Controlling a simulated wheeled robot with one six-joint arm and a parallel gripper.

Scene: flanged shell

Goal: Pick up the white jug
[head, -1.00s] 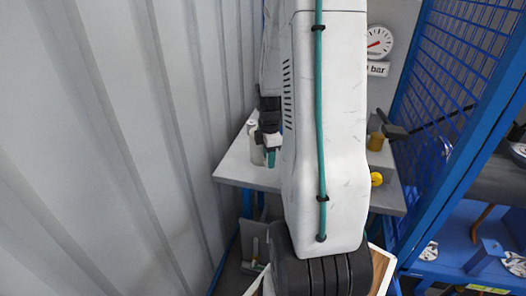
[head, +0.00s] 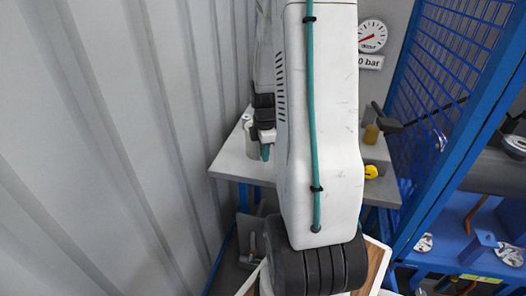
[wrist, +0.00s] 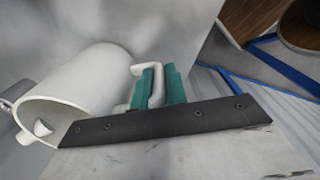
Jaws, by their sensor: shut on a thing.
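The white jug (wrist: 85,85) fills the left of the wrist view, its open rim toward the lower left and its handle (wrist: 156,85) on the right side. My gripper (wrist: 158,86) has teal fingers, one on each side of the handle, and is shut on it. In the head view the jug (head: 250,141) shows at the left of the grey table, partly covered by my gripper (head: 265,151). Whether its base touches the table cannot be told.
The grey table (head: 228,166) also carries a yellow round thing (head: 371,172) and an amber container (head: 371,134) at right. A ribbed wall (head: 120,150) runs close along the left. A blue mesh panel (head: 437,80) stands at right. A gauge (head: 372,36) is behind.

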